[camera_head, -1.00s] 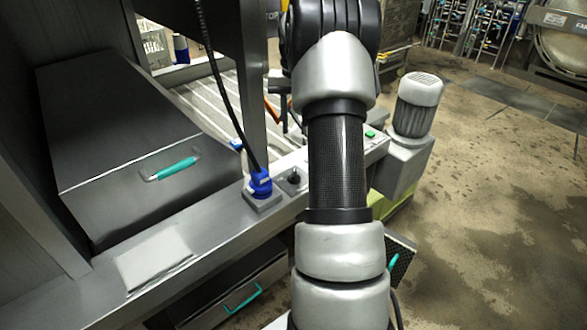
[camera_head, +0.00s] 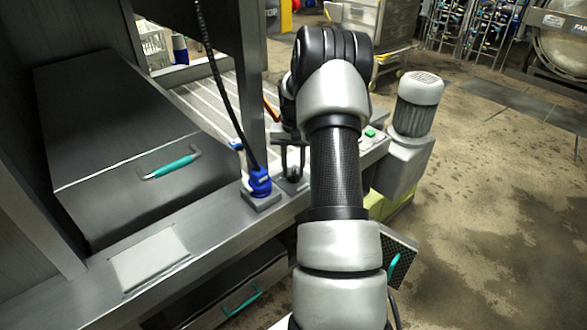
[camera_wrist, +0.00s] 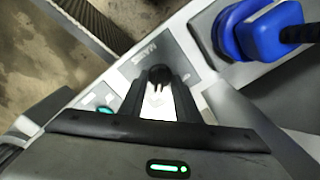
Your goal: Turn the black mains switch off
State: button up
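The black mains switch (camera_wrist: 160,74) is a small round knob on a grey plate marked with a label reading MAINS. In the wrist view it shows at the fingertips, in the gap between them. My gripper (camera_wrist: 159,86) is open, with one dark finger on each side of the knob and a pale gap between them. I cannot tell whether either finger touches it. In the head view my gripper (camera_head: 290,160) is over the switch on the ledge and largely hides it.
A blue plug (camera_head: 260,183) with a black cable stands close left of the switch; it also shows in the wrist view (camera_wrist: 262,30). A green button (camera_head: 370,133) is to the right. A steel box with a teal handle (camera_head: 172,167) and an upright post (camera_head: 250,80) are nearby.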

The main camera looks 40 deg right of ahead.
jog(key=shift+c, duration=0.5)
grip_shut()
jog(key=shift+n, duration=0.4)
jog(key=n+p, duration=0.1)
jog(key=n, duration=0.1)
jog(key=shift+r+n, duration=0.1)
jog(key=shift+n, duration=0.2)
jog(key=n, duration=0.3)
jog(key=shift+n+p, duration=0.3)
jog(key=shift+p, duration=0.1)
jog(key=n+p, duration=0.1)
jog(key=n, duration=0.4)
jog(key=shift+n, duration=0.3)
jog(key=n+p, duration=0.1)
jog(key=n, duration=0.4)
jog(key=shift+n, duration=0.3)
